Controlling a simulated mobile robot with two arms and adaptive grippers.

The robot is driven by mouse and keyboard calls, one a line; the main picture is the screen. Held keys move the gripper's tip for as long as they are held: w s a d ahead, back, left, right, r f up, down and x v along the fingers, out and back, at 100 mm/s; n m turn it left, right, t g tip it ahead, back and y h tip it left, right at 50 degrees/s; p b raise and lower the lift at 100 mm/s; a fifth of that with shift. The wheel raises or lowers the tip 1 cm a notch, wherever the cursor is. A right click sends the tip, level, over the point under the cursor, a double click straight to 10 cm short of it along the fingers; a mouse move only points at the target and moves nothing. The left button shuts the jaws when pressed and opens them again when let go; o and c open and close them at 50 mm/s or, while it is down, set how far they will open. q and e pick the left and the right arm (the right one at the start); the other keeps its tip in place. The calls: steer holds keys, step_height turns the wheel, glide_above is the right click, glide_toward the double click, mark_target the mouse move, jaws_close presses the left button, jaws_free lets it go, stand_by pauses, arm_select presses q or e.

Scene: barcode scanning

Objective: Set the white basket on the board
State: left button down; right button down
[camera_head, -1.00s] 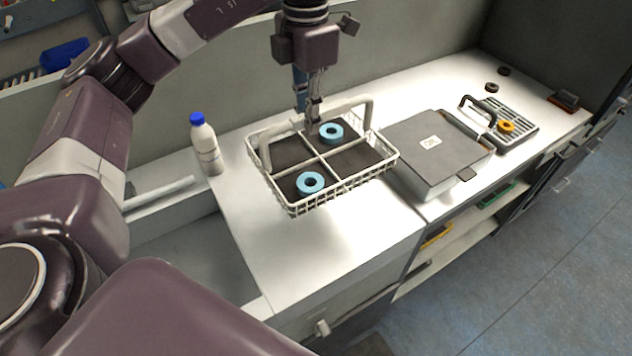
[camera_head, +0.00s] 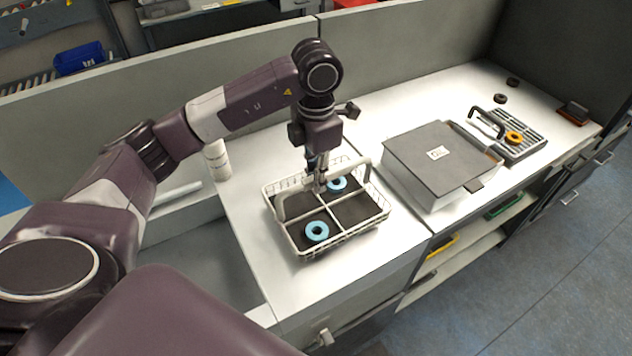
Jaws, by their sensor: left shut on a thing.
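The white wire basket (camera_head: 347,238) is low over the near left part of the white counter; I cannot tell whether its base touches down. It has dividers, a dark floor and a tall white handle. One light blue ring (camera_head: 317,231) lies in its front left compartment, another (camera_head: 337,184) at the back right, partly behind the handle. My left gripper (camera_head: 320,186) points down and is shut on the handle. A flat grey panel (camera_head: 425,150) with a white label tops the box right of the basket; I cannot tell whether this is the board. My right gripper is not in view.
A white bottle (camera_head: 216,160) stands left of the basket, its top hidden behind my arm. A slotted grey tray (camera_head: 527,147) with a handle and an orange ring (camera_head: 514,138) is at the right. Two dark rings lie behind it. The counter's front strip is clear.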

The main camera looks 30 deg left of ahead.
arm_select(q)
step_height(320, 180, down, 2)
steer(key=shift+f+p, duration=0.1)
steer(key=shift+p, duration=0.2)
steer(key=shift+f, duration=0.3)
steer(key=shift+f+b, duration=0.15)
steer(key=shift+b, duration=0.15)
steer(key=c, duration=1.9)
jaws_free()
steer(key=shift+c, duration=0.2)
